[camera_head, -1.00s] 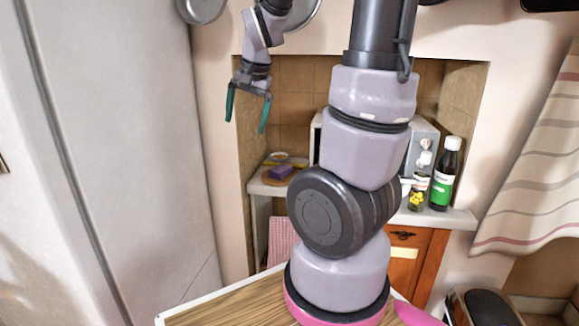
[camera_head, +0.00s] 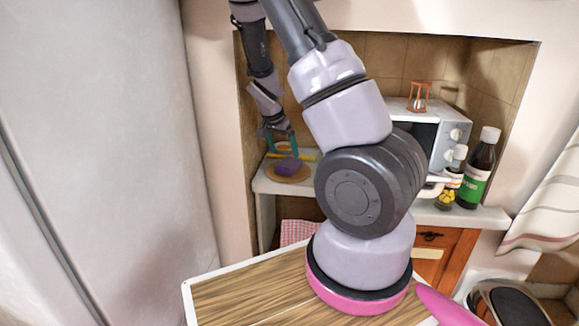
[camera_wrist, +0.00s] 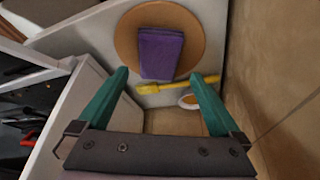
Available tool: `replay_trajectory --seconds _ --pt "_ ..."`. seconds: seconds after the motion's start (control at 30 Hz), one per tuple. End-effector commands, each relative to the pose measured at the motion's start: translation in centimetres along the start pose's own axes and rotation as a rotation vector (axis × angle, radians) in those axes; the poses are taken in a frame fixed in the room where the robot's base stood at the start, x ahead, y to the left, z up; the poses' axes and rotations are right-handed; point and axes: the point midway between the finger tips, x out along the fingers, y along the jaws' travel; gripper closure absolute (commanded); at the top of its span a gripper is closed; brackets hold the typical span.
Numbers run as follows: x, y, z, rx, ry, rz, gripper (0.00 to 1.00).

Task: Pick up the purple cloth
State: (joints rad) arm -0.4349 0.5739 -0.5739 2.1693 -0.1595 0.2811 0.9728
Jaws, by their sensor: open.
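The purple cloth (camera_wrist: 160,54) is a folded block lying on a round brown board (camera_wrist: 187,24) in the wrist view. In the head view the cloth (camera_head: 288,166) sits on the same board (camera_head: 287,179) at the left end of the counter. My gripper (camera_wrist: 160,80) is open and empty, with its green fingers spread on either side of the cloth's near end in the wrist view. In the head view my gripper (camera_head: 280,145) is close to the cloth, just above and behind it. I cannot tell whether it touches anything.
A yellow utensil (camera_wrist: 163,87) and a small white bowl (camera_wrist: 188,101) lie close to the board. A microwave (camera_head: 447,140) with an hourglass (camera_head: 418,97) on top stands to the right, with bottles (camera_head: 479,170) beyond it. The tiled wall (camera_wrist: 275,60) is close on the right in the wrist view.

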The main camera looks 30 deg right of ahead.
Motion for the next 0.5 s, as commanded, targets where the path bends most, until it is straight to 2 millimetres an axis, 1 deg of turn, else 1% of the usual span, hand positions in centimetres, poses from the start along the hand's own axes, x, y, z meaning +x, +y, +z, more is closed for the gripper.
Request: replay_trajectory --seconds 0.03,0.23,0.4,0.5 --pt "0.6 0.1 0.0 0.001 -0.001 0.001 0.00" --pt "2.1 0.1 0.2 0.000 -0.002 0.001 0.00" --pt "4.8 0.3 0.6 -0.001 -0.003 0.002 0.00" --pt "5.9 0.3 0.5 0.000 -0.001 0.001 0.00"
